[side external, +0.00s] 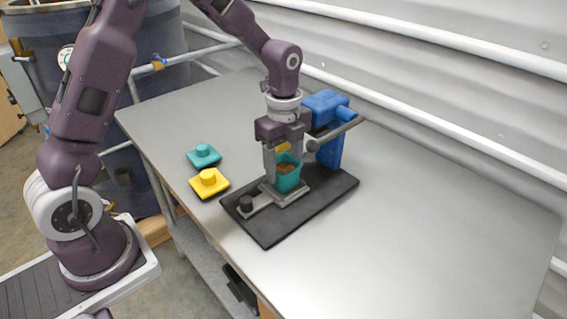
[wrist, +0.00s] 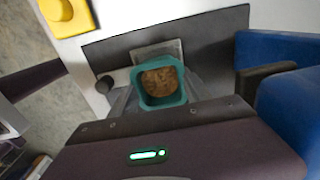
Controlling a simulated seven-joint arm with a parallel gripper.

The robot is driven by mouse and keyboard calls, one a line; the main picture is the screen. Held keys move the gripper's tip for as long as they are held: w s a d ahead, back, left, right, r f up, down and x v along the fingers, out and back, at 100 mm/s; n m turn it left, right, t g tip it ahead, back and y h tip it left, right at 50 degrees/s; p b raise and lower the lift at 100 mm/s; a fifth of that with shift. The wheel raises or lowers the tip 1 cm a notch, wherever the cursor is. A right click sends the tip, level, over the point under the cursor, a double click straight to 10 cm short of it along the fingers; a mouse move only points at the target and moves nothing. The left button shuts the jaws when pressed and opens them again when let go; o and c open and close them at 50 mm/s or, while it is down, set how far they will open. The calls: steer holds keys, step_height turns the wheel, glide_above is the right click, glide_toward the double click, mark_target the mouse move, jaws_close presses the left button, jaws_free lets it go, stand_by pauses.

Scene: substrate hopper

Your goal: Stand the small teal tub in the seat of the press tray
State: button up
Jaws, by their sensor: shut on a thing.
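The small teal tub (side external: 286,178) is between the fingers of my gripper (side external: 285,165), which is shut on it. It looks upright and holds brown crumbly stuff, seen from above in the wrist view (wrist: 178,84). The tub is at the grey press tray (side external: 291,195), over or in its seat; I cannot tell whether its base touches the seat. The tray's plate also shows beyond the tub in the wrist view (wrist: 158,50). The tub and fingers hide the seat itself.
The blue press (side external: 331,150) with its grey lever (side external: 335,134) stands close behind my gripper on a black base board (side external: 268,228). A dark knob (side external: 246,203) is on the tray's handle. A teal lid (side external: 204,156) and a yellow lid (side external: 209,182) lie left. The table's right is clear.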

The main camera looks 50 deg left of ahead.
steer(key=shift+f, duration=0.3)
stand_by(0.4)
steer(key=o, duration=1.2)
step_height(320, 180, up, 8)
steer(key=shift+f, duration=0.25)
